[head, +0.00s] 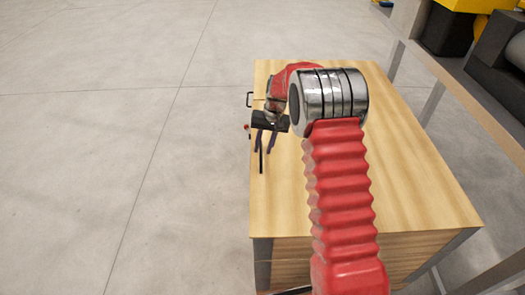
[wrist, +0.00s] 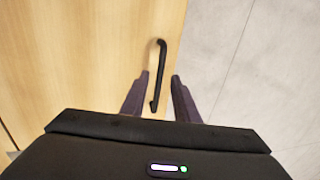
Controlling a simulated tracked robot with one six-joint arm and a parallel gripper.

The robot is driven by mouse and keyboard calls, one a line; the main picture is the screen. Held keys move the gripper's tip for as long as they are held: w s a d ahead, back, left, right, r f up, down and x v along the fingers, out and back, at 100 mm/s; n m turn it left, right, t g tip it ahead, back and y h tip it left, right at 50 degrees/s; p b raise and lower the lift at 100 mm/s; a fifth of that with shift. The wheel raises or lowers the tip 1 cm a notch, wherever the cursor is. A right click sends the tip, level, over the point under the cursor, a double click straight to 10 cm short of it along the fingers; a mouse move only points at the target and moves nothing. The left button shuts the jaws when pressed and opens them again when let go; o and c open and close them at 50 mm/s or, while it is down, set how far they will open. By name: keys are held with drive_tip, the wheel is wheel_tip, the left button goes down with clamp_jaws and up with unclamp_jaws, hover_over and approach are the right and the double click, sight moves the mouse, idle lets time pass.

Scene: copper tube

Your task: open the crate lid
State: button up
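The crate (head: 390,255) is a light wooden box whose flat top, the lid (head: 415,190), looks level and closed. A thin black handle (head: 261,162) lies along the lid's left edge. In the wrist view the handle (wrist: 162,65) is a bar with bent ends beside the lid's (wrist: 90,60) right edge. My gripper (head: 265,150) is open above this edge. In the wrist view its two dark purple fingers (wrist: 160,77) stand apart, with the handle's near end showing between them. I cannot tell whether they touch it or how high they are.
A black bracket (head: 250,99) and a small red-tipped part (head: 246,127) stick out from the crate's left side. A metal-framed bench (head: 470,105) with yellow and black equipment stands close on the right. The concrete floor (head: 120,150) on the left is clear.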

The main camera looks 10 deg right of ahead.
drive_tip(key=shift+a+f, duration=0.2)
drive_tip(key=shift+f, duration=0.95)
drive_tip(key=shift+c, duration=0.4)
clamp_jaws()
